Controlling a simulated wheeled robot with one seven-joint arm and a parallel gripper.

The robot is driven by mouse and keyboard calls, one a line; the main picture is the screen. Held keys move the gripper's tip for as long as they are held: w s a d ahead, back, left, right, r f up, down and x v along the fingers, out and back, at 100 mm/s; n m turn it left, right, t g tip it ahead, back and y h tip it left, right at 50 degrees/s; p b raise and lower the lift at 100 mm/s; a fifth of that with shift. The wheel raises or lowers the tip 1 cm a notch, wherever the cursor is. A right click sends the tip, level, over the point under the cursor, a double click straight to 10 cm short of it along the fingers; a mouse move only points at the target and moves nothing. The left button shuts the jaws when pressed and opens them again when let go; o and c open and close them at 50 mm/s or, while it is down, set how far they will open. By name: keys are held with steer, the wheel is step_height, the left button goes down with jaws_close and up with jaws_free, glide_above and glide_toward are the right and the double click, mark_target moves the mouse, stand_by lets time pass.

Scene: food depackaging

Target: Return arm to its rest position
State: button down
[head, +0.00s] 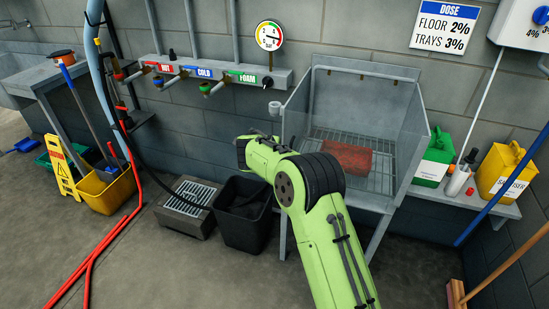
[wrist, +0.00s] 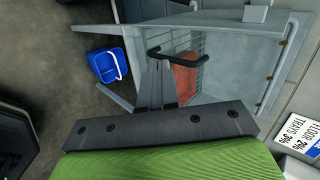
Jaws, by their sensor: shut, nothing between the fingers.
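My green arm (head: 335,245) rises from the bottom of the head view and bends left in front of the steel wash booth (head: 405,130). My gripper is hidden or not distinguishable at the arm's far end in the head view. In the wrist view my gripper (wrist: 158,68) is shut and empty, its grey fingers close together beyond a dark mounting bar. It points toward the booth, where a reddish block (head: 340,157) lies on a wire rack. The block also shows in part behind the fingers in the wrist view (wrist: 185,78).
A black bin (head: 242,232) and a grated drain box (head: 190,208) stand left of my arm. Red hoses (head: 92,262) and a yellow mop bucket (head: 108,190) lie further left. Green (head: 434,157) and yellow (head: 500,170) canisters stand on the right shelf. A blue bucket (wrist: 104,66) shows in the wrist view.

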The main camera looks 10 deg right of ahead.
steer(key=s+d+r+n+g+y+p, duration=0.1)
steer(key=s+d+r+n+p, duration=0.1)
steer(key=s+r+n, duration=0.65)
steer(key=s+d+r+n+p, duration=0.1)
steer(key=s+r+n+p, duration=0.15)
steer(key=s+r, duration=1.1)
steer(key=s+f+n+g+y+p, duration=0.1)
steer(key=s+n, duration=1)
steer(key=s, duration=1.3)
step_height(320, 180, down, 3)
steer(key=shift+d+r+g+y, duration=0.15)
steer(key=shift+d+g+y, duration=0.2)
steer(key=shift+g+y, duration=0.35)
steer(key=c, duration=1.8)
jaws_free()
steer(key=shift+c, duration=0.2)
